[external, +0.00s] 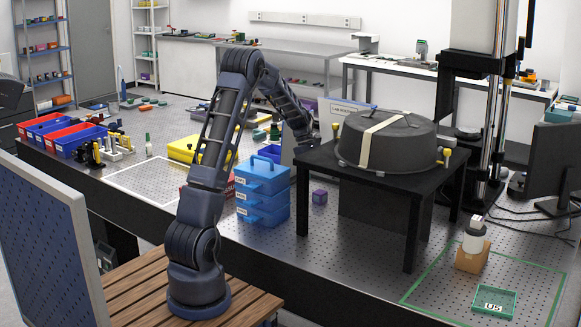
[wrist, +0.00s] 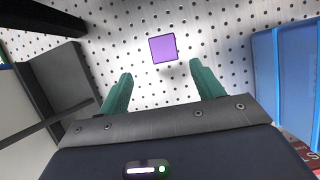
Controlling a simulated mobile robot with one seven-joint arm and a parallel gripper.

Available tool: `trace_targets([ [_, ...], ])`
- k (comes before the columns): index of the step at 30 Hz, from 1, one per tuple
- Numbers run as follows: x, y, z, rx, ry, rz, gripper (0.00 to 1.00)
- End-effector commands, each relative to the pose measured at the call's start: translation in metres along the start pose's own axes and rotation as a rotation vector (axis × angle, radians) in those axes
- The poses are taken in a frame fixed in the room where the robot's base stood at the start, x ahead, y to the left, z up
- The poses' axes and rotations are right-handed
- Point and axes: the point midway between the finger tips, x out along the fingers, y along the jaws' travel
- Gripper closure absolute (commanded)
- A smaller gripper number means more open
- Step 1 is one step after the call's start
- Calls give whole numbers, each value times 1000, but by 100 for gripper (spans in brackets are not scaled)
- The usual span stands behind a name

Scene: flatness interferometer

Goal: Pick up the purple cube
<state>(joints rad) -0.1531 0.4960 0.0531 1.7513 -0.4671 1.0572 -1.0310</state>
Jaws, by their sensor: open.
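The purple cube (external: 319,197) sits on the perforated metal table, between the stack of blue cases and the black stand. In the wrist view the cube (wrist: 163,48) lies ahead of the fingertips, roughly centred between them and apart from both. My gripper (wrist: 160,70) is open and empty, with two green fingers. In the external view my arm reaches over the blue cases, and its end is near the black stand's left edge; the fingers are hard to make out there.
The stacked blue cases (external: 262,190) stand left of the cube and show at the right of the wrist view (wrist: 290,80). The black stand (external: 330,166) carries a large dark round lid (external: 395,150). Its leg (external: 302,200) is close to the cube. Perforated table surface (wrist: 215,35) around the cube is clear.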

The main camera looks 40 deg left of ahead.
Motion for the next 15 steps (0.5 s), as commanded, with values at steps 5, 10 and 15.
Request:
trace_targets([
  [5,26,-1,1,1,-1,-3,34],
  [10,44,-1,0,1,0,-2,34],
  [15,53,-2,1,1,1,-1,34],
])
